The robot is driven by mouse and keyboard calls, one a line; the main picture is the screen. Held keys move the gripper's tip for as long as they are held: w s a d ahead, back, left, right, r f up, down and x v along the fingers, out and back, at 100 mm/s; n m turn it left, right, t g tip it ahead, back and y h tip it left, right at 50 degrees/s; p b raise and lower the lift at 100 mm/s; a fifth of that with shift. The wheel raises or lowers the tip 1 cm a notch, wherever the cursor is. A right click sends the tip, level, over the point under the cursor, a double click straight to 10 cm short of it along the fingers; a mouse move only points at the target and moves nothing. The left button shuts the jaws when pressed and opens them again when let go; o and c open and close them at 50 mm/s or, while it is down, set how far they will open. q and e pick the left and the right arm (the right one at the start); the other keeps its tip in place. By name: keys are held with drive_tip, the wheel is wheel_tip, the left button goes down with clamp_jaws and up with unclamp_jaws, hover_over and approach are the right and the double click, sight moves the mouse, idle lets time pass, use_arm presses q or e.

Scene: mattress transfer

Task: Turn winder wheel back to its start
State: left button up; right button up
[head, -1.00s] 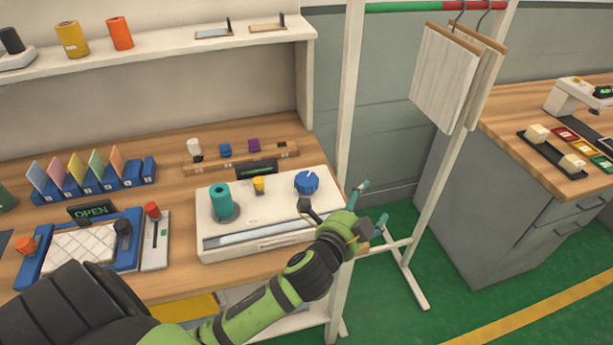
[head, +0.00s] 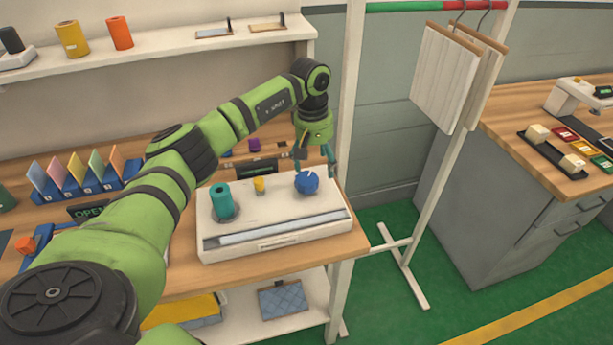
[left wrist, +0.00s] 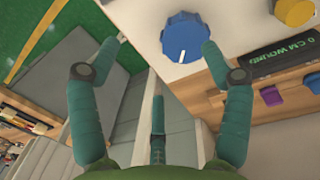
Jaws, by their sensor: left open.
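The blue winder wheel (head: 307,182) sits at the right end of the white winder box (head: 275,239). It also shows in the left wrist view (left wrist: 184,36), where its white mark points toward the bottom of the picture. My left gripper (head: 316,170) is open above the wheel, pointing down. In the left wrist view its fingers (left wrist: 160,47) are spread, with the wheel between and beyond them, nearer the right finger. I see no finger closed on it. A dark display (left wrist: 282,55) beside the box reads "0 CM WOUND". My right gripper is not in view.
A teal spool (head: 221,202) and a yellow knob (head: 259,184) stand on the box left of the wheel. A white rack post (head: 351,100) rises close to the right of my gripper. My left arm covers much of the bench's left part.

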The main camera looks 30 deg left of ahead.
sight(307, 179)
use_arm(q)
drive_tip(key=shift+s+a+r+y, duration=0.15)
drive_tip(key=shift+s+a+r, duration=0.05)
drive_tip(key=shift+a, duration=0.35)
drive_tip(key=shift+s+a+r+y, duration=0.15)
drive_tip(key=shift+a+r, duration=0.05)
drive_tip(key=shift+a, duration=0.3)
drive_tip(key=shift+s+a+f+g, duration=0.1)
drive_tip(key=shift+a+f+g, duration=0.1)
drive_tip(key=shift+g, duration=0.1)
wheel_tip(307, 179, down, 5)
drive_tip(key=p, duration=0.2)
drive_tip(key=shift+d+p, duration=0.1)
drive_tip(key=shift+p, duration=0.2)
drive_tip(key=shift+f, duration=0.75)
drive_tip(key=c, duration=1.2)
